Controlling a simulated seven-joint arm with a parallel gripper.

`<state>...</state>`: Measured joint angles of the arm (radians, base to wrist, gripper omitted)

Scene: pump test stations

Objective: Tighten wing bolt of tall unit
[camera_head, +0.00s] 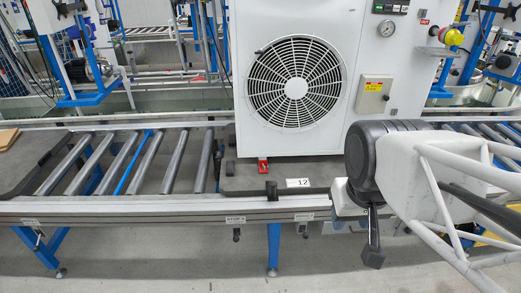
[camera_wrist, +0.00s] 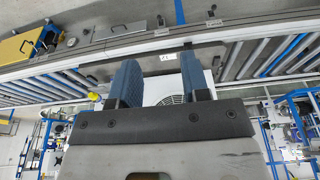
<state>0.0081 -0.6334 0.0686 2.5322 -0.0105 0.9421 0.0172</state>
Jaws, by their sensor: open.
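A tall white unit (camera_head: 300,75) with a round fan grille (camera_head: 297,85) stands on the conveyor in the head view. Part of its white casing and grille shows between my fingers in the wrist view (camera_wrist: 172,98). I cannot make out a wing bolt for certain in either view. A small red fitting (camera_head: 263,166) sits at the unit's lower front edge. My gripper (camera_wrist: 160,68) is open, with two blue-grey fingers apart and nothing held between them. In the head view my gripper (camera_head: 372,250) hangs in front of the conveyor rail, right of the unit.
The roller conveyor (camera_head: 120,165) runs left and right of the unit. A gauge (camera_head: 387,28) and a grey box (camera_head: 373,94) are on the casing.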

